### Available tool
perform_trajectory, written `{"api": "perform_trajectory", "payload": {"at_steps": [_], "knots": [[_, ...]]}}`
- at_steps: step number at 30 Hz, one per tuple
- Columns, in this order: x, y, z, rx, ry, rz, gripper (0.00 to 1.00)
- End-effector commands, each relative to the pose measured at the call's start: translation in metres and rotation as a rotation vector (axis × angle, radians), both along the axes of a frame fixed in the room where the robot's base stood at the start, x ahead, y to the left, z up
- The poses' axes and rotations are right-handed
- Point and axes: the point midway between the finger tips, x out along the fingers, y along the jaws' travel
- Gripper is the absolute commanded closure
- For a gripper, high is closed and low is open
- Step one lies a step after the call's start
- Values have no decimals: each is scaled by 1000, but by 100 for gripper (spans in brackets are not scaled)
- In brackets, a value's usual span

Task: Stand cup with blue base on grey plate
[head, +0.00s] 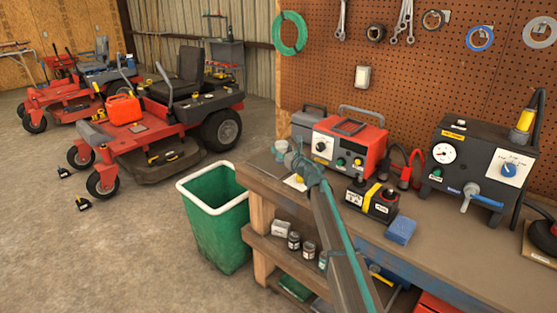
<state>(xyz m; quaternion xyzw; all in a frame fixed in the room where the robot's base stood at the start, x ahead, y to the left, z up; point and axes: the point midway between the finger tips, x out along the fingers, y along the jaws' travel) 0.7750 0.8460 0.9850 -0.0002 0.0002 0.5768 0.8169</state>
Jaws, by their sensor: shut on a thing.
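My gripper (292,160) is at the far left end of the workbench, small in the head view and partly hidden by my own teal-grey arm. It is shut on a small pale grey cup (281,147) at its tip. The cup's base is too small and too covered to make out its colour. A pale flat patch (293,184) shows on the bench just below the gripper, with a bit of yellow by it. It could be the grey plate, but I cannot tell. I cannot tell whether the cup touches anything below it.
A red charger (349,143), a black-and-yellow device (371,200), a blue sponge (400,230) and a black gauge box (477,168) stand right of the gripper. A green bin (216,226) stands left of the workbench (455,250). Its front right top is clear.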

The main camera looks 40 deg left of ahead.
Motion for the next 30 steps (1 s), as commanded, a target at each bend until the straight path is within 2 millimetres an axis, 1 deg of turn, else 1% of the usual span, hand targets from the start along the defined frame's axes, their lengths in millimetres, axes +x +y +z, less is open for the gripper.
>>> {"api": "perform_trajectory", "payload": {"at_steps": [1,3,10,12,18,21,30], "knots": [[4,8,-7,0,2,0,90],[6,13,-15,0,1,0,90],[9,21,-26,1,1,0,90],[12,26,-33,0,1,0,90],[11,25,-58,-1,1,0,90],[11,25,-62,1,1,0,90],[11,24,-65,1,0,0,90]]}}
